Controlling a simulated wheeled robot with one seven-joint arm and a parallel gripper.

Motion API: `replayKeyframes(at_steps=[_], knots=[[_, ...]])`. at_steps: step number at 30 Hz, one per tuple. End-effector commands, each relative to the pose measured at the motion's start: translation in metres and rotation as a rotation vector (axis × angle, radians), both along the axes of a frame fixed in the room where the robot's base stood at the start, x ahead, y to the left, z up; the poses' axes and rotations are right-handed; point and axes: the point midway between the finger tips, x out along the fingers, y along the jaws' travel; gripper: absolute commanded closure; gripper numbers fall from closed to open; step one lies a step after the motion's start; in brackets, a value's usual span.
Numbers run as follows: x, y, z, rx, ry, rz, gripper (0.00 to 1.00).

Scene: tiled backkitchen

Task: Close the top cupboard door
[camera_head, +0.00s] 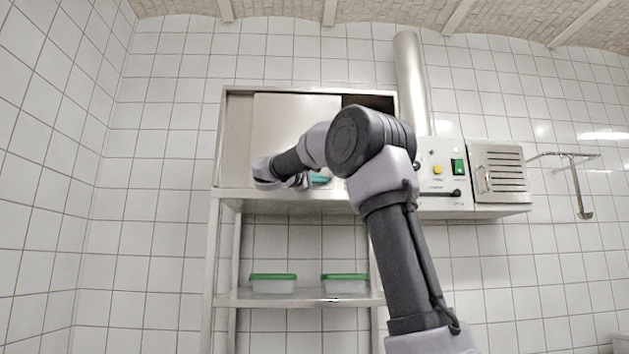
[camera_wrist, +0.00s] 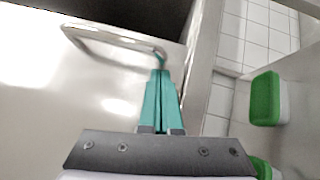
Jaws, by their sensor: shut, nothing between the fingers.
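The top cupboard (camera_head: 222,140) is a steel unit on the tiled wall. Its pale sliding door (camera_head: 290,112) stands partly open, with a dark gap (camera_head: 368,102) to its right. In the wrist view the door (camera_wrist: 60,105) fills the left, with the dark opening (camera_wrist: 110,10) past its edge. A bar handle (camera_wrist: 110,37) is fixed near that edge. My gripper (camera_wrist: 160,72) has its teal fingers shut and empty, tips close to one end of the handle; I cannot tell whether they touch. In the head view my gripper (camera_head: 320,178) is partly hidden by my arm.
A lower shelf (camera_head: 300,299) holds two green-lidded boxes (camera_head: 273,283) (camera_head: 345,283). Right of the cupboard are a control box (camera_head: 440,158), a pipe (camera_head: 411,80), a vented unit (camera_head: 500,172) and a wall bracket (camera_head: 579,185). The left tiled wall is clear.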

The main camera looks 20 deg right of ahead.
Motion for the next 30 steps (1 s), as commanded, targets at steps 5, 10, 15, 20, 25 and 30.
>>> replayKeyframes(at_steps=[5,10,15,20,25,30], knots=[[-0.017,-0.049,0.001,0.002,-0.002,-0.009,1.0],[-0.034,-0.097,0.001,0.002,-0.002,-0.01,1.0],[-0.047,-0.14,0.001,0.001,-0.001,-0.008,1.0],[-0.056,-0.169,0.001,0.001,-0.002,-0.007,1.0],[-0.061,-0.186,0.001,0.001,-0.001,-0.004,1.0],[-0.063,-0.193,0.0,0.002,-0.002,-0.005,1.0]])
